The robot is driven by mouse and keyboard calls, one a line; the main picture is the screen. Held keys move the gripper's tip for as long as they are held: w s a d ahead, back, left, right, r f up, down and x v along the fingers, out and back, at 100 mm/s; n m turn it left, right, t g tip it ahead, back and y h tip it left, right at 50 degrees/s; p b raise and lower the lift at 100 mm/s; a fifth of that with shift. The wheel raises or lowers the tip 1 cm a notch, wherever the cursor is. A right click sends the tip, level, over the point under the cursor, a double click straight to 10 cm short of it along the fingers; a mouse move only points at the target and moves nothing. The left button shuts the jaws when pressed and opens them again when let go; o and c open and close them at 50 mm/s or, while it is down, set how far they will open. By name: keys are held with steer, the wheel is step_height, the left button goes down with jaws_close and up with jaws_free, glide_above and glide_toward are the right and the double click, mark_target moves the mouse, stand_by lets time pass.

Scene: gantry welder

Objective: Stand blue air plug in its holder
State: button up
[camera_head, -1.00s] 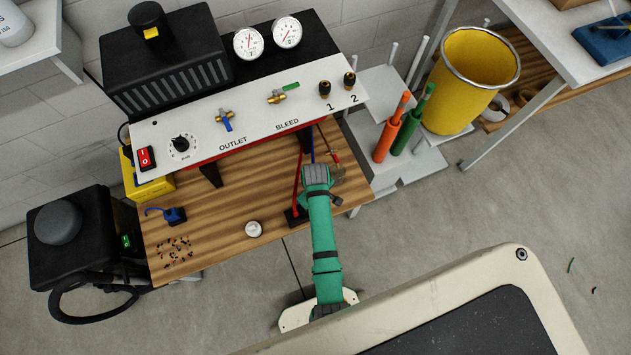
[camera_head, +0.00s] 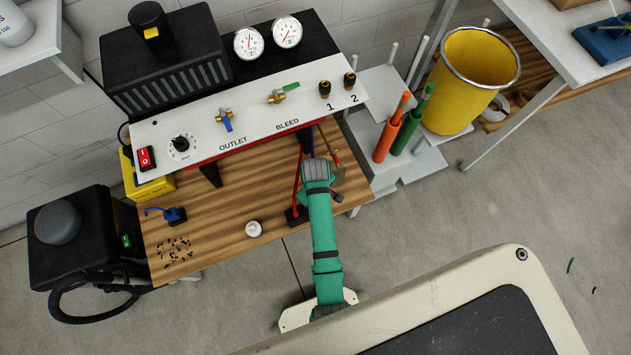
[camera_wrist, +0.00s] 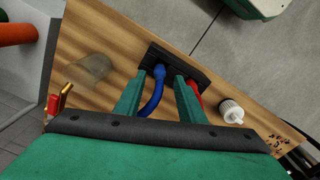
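The blue air plug (camera_wrist: 159,72) is at the end of a curved blue hose (camera_wrist: 151,98) in the wrist view. Its end meets the black holder block (camera_wrist: 202,73), apparently upright in the left part; how deep it sits cannot be told. A red hose (camera_wrist: 195,88) comes to the same block, right of it. My gripper (camera_wrist: 159,87) has its two green fingers on either side of the blue plug, with visible gaps, so it looks open. In the head view my arm hides most of the plug; the black holder (camera_head: 291,219) shows beside my gripper.
The wooden bench (camera_head: 228,205) carries a white cap (camera_head: 253,229), a blue clamp-like part (camera_head: 175,215) and several small bits. A control panel (camera_head: 255,118) overhangs the bench behind my gripper. A brass fitting (camera_wrist: 67,92) and a translucent cone (camera_wrist: 91,68) are at left in the wrist view.

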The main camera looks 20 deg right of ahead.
step_height(320, 180, up, 9)
steer(key=s+d+f+t+h, duration=0.2)
steer(key=s+d+t, duration=0.2)
steer(key=d, duration=0.1)
steer(key=s+a+r+m+t+y, duration=0.1)
steer(key=s+a+r+m+t, duration=0.1)
steer(key=s+a+r+t, duration=0.3)
steer(key=s+a+r+m+t+y, duration=0.1)
steer(key=s+a+r+m+t, duration=0.1)
steer(key=s+a+r+t, duration=0.4)
steer(key=s+a+r, duration=0.2)
steer(key=a+r, duration=0.1)
steer(key=r, duration=0.3)
steer(key=s+a+r, duration=0.3)
steer(key=r, duration=0.4)
steer(key=shift+s+a+m, duration=0.35)
steer(key=shift+m, duration=0.05)
steer(key=shift+c, duration=0.6)
